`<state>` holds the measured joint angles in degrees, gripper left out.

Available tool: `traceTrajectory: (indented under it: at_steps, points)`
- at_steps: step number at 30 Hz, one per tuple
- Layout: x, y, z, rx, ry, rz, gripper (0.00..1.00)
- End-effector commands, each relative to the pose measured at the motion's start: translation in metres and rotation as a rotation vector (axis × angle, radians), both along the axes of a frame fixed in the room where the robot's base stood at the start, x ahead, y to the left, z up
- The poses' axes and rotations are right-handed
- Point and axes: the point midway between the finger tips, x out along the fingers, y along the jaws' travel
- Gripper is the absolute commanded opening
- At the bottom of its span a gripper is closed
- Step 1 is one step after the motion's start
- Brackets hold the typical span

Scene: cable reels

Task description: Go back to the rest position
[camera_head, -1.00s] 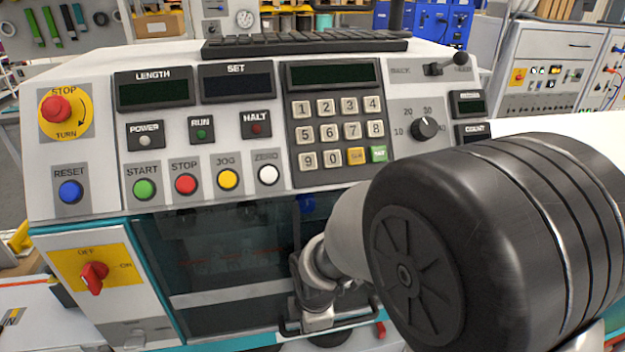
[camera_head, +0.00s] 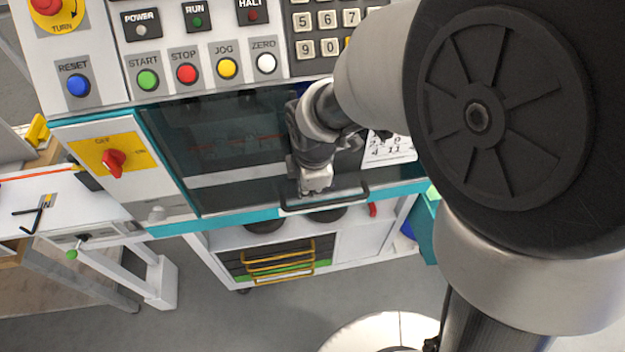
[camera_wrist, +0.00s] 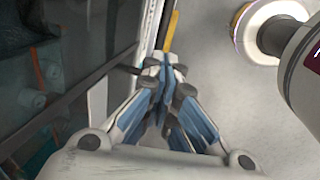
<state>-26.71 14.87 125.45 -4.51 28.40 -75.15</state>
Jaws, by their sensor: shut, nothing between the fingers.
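My gripper (camera_wrist: 165,68) is shut and empty in the wrist view, its blue-grey fingers together. In the head view, my wrist and gripper (camera_head: 316,180) show small in front of the machine's dark glass door (camera_head: 225,140), close to the door's black handle (camera_head: 325,200). The fingertips are hard to make out there. My large arm joint covers the right side of the head view and hides part of the machine.
The control panel (camera_head: 215,75) with coloured buttons is above the door. A red rotary switch (camera_head: 113,162) is on its left. A bench (camera_head: 70,200) with a hex key stands at the far left. Yellow-handled drawers (camera_head: 270,262) are below. Grey floor lies in front.

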Motion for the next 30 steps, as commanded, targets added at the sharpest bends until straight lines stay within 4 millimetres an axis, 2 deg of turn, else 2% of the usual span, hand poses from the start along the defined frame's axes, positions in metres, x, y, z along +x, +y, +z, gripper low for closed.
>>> traceTrajectory:
  at_steps: [1,3,10,14,19,24,30]
  points:
    - [-0.001,0.000,0.014,0.002,-0.004,0.000,0.00]
    - [-0.004,-0.001,0.025,0.002,-0.004,0.001,0.00]
    - [-0.008,-0.004,0.046,0.003,-0.002,-0.009,0.00]
    - [-0.012,-0.021,0.066,0.030,-0.014,-0.133,0.00]
    - [-0.038,-0.075,0.115,0.132,-0.044,-0.555,0.00]
    - [-0.083,-0.128,0.153,0.268,-0.073,-1.054,0.00]
    - [-0.136,-0.165,0.170,0.421,-0.096,-1.527,0.00]
